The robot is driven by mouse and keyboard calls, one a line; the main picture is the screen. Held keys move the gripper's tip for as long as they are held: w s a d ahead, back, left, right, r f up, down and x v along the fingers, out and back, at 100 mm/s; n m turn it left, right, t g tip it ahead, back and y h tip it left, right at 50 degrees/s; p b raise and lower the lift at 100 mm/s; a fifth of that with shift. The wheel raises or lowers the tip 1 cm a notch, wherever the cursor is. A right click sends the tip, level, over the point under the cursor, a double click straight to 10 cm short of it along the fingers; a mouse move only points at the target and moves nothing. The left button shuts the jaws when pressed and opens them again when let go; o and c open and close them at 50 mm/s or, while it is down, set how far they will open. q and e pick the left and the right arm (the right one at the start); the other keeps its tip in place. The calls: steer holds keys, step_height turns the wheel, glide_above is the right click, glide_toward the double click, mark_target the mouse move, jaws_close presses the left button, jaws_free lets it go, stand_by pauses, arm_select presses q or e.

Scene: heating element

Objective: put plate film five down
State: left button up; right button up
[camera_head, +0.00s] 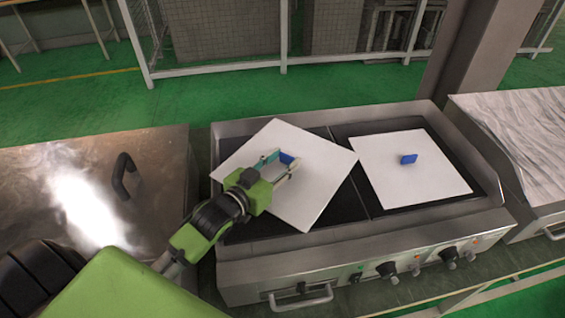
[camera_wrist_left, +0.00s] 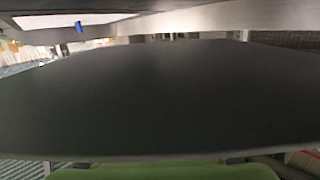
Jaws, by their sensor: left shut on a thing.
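A white square plate film (camera_head: 318,190) with a blue handle (camera_head: 287,158) is over the left black heating surface (camera_head: 345,205), turned at an angle to it. My left gripper (camera_head: 279,166) is shut on this blue handle. I cannot tell whether the plate touches the surface. A second white plate film (camera_head: 435,185) lies on the right heating surface, its blue handle (camera_head: 409,158) standing up; that handle also shows at the upper left of the left wrist view (camera_wrist_left: 79,27). A large dark face (camera_wrist_left: 160,100) fills that view; I cannot tell what it is. My right gripper is not in view.
The heater has a raised metal rim and a front panel with knobs (camera_head: 387,269) and a handle (camera_head: 300,299). A metal cabinet with a dark handle (camera_head: 123,176) stands to the left. Another metal-topped unit (camera_head: 525,135) stands to the right.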

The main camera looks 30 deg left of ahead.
arm_select(q)
steer(key=shift+f, duration=0.45)
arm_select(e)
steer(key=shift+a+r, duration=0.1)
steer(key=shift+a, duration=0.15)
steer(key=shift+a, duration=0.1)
arm_select(q)
steer(key=shift+f, duration=0.1)
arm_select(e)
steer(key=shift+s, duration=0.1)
arm_select(q)
steer(key=shift+f, duration=0.25)
steer(key=o, duration=1.1)
steer(key=shift+r, duration=0.1)
